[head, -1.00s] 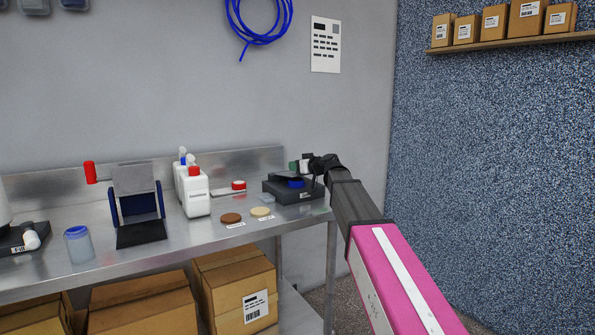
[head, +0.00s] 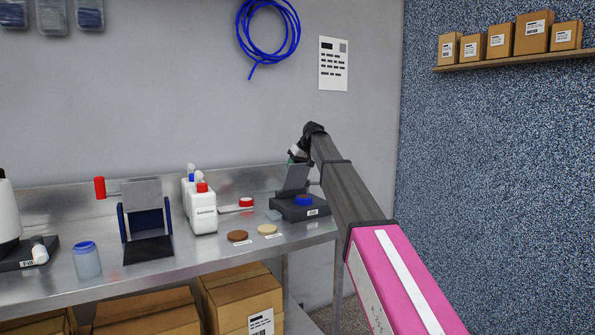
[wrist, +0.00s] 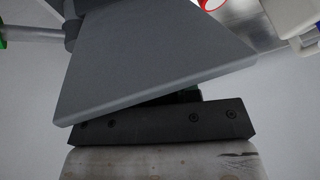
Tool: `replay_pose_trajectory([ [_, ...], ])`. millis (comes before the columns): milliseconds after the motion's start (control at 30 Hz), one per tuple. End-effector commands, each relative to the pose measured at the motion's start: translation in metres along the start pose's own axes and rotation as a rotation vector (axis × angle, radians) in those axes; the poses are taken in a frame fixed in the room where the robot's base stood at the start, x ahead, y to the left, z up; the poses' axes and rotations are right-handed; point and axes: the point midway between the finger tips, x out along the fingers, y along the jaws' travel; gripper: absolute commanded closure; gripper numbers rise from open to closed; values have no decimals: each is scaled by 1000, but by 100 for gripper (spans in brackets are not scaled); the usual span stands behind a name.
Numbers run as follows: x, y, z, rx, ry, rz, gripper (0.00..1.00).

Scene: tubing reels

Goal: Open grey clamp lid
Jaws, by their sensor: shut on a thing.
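The grey clamp lid (head: 294,178) stands steeply raised over its dark base (head: 305,213) at the right end of the bench. A blue round piece (head: 304,200) sits on the base. My gripper (head: 295,158) is at the lid's top edge and shut on it; the fingertips are small and partly hidden. In the wrist view the lid (wrist: 150,55) fills the upper middle, its edge close to a dark bar with screws. A rod (wrist: 35,34) runs from the lid to a green piece (wrist: 3,42) at the left edge.
A second clamp-like stand (head: 145,220) with a red handle (head: 99,187), white bottles (head: 202,212), a red cap (head: 246,202), brown (head: 237,236) and tan discs (head: 267,230) and a blue-lidded jar (head: 86,262) stand to the left. A wall rises behind the bench.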

Motion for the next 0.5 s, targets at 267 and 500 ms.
replay_pose_trajectory([
  [267,9,4,-22,43,-162,-1,100],
  [500,14,4,-27,62,-233,-1,100],
])
